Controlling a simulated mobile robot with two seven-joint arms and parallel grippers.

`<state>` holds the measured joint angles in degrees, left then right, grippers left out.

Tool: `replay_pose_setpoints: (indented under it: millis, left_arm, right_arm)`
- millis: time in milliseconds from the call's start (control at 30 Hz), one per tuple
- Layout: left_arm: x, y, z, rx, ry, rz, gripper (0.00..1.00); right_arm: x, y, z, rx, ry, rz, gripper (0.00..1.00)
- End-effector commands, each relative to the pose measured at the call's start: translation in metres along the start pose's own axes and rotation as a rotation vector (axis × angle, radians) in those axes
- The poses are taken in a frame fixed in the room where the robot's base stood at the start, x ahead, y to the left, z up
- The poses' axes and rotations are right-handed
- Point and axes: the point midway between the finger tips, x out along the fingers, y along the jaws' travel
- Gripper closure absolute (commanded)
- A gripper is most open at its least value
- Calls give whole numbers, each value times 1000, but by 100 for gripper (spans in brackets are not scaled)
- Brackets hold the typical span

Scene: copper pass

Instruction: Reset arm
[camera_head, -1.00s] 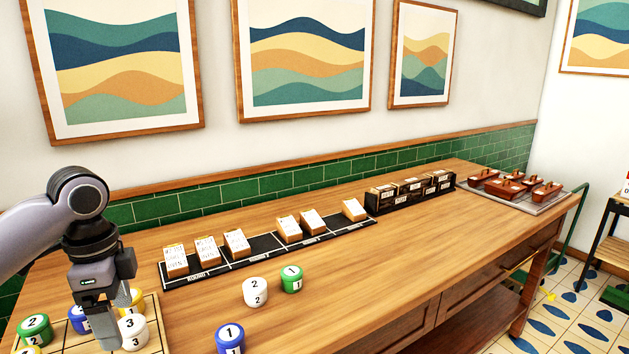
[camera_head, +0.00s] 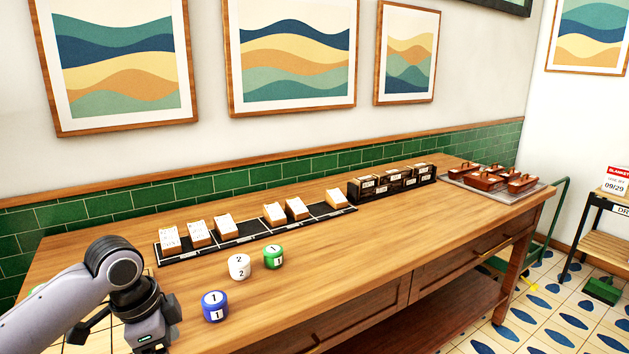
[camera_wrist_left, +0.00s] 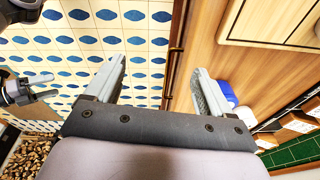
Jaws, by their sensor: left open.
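My left arm comes in at the lower left of the head view, and its wrist is at the bottom edge, with the fingertips out of that picture. In the left wrist view, my left gripper (camera_wrist_left: 158,75) is open, with nothing between its fingers. It hangs by the table's front edge, above the tiled floor (camera_wrist_left: 125,45). At the left edge of the left wrist view is what looks like my right gripper (camera_wrist_left: 42,87), its two fingers apart and empty.
Blue (camera_head: 215,306), white (camera_head: 239,267) and green (camera_head: 274,256) numbered canisters stand on the wooden table (camera_head: 330,260). Behind them is a black rack (camera_head: 242,240) of cards. Dark boxes (camera_head: 392,182) and a tray (camera_head: 530,196) of brown containers stand farther right.

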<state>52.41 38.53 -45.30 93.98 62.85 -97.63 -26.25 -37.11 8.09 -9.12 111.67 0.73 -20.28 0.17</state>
Motion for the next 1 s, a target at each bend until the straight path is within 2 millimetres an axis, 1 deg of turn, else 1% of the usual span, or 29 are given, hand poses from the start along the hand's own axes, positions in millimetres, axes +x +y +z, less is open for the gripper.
replay_pose_setpoints:
  millis: [33, 200, 300, 367, 500, 667, 767, 867, 1000]
  left_arm:
    - [20, 9, -7, -15, 36, 1, 17]
    - [74, 33, -28, -102, 182, -34, 17]
    - [102, 49, -36, -167, 264, -54, 17]
    - [116, 59, -39, -210, 312, -67, 17]
    - [144, 81, -40, -321, 417, -102, 17]
    - [169, 107, -30, -457, 518, -151, 17]
    - [181, 123, -18, -543, 567, -191, 17]
    - [190, 140, -1, -625, 608, -239, 17]
    - [197, 164, 29, -729, 644, -314, 17]
  right_arm:
    - [0, 0, -1, 0, 2, 0, 17]
    - [0, 0, -1, 0, 2, 0, 17]
    - [0, 0, -1, 0, 2, 0, 17]
    - [0, 0, -1, 0, 2, 0, 17]
    - [0, 0, 0, 0, 1, 0, 17]
    - [0, 0, 0, 1, 0, -1, 17]
    - [0, 0, 0, 1, 0, -1, 17]
    - [0, -1, 0, 1, -1, -1, 17]
    - [0, -1, 0, 2, -1, -1, 17]
